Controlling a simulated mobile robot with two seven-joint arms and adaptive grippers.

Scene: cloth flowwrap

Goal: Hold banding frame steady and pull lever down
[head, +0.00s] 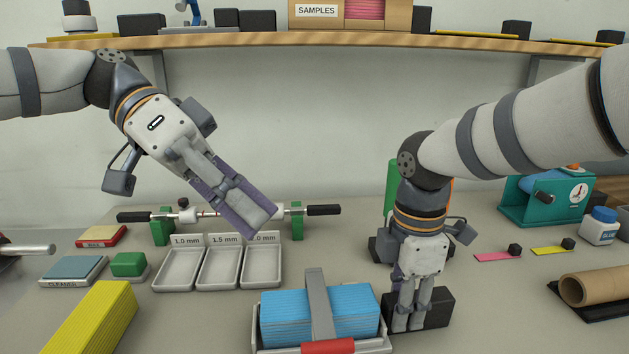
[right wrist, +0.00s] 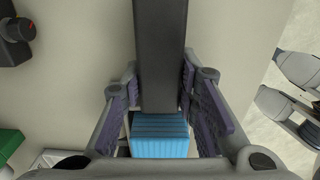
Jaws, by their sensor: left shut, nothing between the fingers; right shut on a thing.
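A blue stack of folded cloths (head: 290,310) sits in a grey tray-like frame (head: 375,345) at the front centre. A grey band or arm (head: 318,300) crosses over the stack, with a red bar (head: 328,346) at its front. My right gripper (head: 407,325) points down just right of the stack, shut on a black block (head: 436,306). In the right wrist view the dark block (right wrist: 160,55) lies between the fingers, with the blue stack (right wrist: 160,135) beyond. My left gripper (head: 250,220) is shut and empty, raised above the small trays. I cannot tell which part is the lever.
Three labelled trays (head: 180,270) stand left of centre, before a rod on green supports (head: 162,233). A yellow stack (head: 92,320) lies front left. A teal device (head: 545,205), a glue jar (head: 599,228) and a cardboard roll (head: 590,288) are at right. A shelf (head: 260,40) spans the back.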

